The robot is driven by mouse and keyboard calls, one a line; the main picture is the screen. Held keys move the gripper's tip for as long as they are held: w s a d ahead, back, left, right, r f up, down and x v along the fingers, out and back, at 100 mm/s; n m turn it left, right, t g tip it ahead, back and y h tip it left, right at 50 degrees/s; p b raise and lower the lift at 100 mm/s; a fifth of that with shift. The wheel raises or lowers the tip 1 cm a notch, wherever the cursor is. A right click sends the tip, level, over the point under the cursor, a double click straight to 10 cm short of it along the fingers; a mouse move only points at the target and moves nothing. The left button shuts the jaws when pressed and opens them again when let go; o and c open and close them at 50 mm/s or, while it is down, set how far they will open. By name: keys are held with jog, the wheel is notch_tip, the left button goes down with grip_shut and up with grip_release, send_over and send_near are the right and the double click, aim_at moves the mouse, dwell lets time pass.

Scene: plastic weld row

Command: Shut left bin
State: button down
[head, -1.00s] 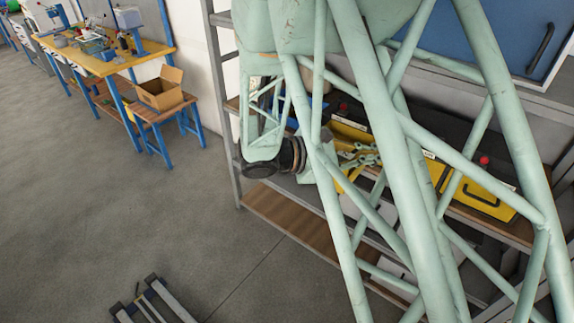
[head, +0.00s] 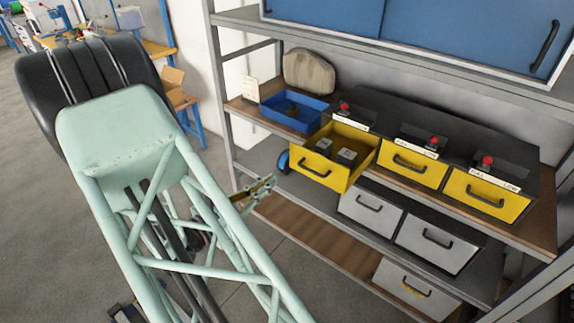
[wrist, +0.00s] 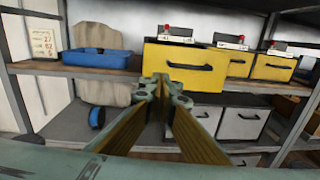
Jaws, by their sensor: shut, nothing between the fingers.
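The left bin (head: 318,172) is a yellow drawer with a black handle in the shelf row. It is pulled out, with dark blocks (head: 346,156) visible inside. In the wrist view its yellow front (wrist: 185,72) stands ahead of my gripper, slightly right of the centre. My gripper (head: 266,184) is shut and empty, in front and to the left of the bin in the head view. In the wrist view the closed fingers (wrist: 162,88) point toward the lower left part of the bin front. I cannot tell the exact gap; no contact is clear.
The middle yellow drawer (head: 408,166) and right yellow drawer (head: 486,194) sit flush. A blue tray (head: 294,110) stands left of the left bin. Grey drawers (head: 437,243) are on the shelf below. A rack post (head: 222,100) is at the left. Floor in front is open.

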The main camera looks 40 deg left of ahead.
aim_at(292, 159)
jog(key=s+a, duration=0.1)
jog(key=s+a+f+n, duration=0.1)
jog(key=shift+s+f+y, duration=0.25)
jog(key=shift+s+y, duration=0.05)
jog(key=shift+y, duration=0.1)
jog(key=shift+w, duration=0.15)
jog(key=shift+w+a+b, duration=0.15)
jog(key=shift+w+b, duration=0.2)
jog(key=shift+w, duration=1.95)
jog(key=shift+w+a+b, duration=0.2)
jog(key=shift+w+b, duration=0.2)
jog(key=shift+w, duration=1.85)
jog(key=shift+w+a+b, duration=0.15)
jog(key=shift+w+b, duration=0.2)
jog(key=shift+w, duration=1.95)
jog(key=shift+w, duration=0.1)
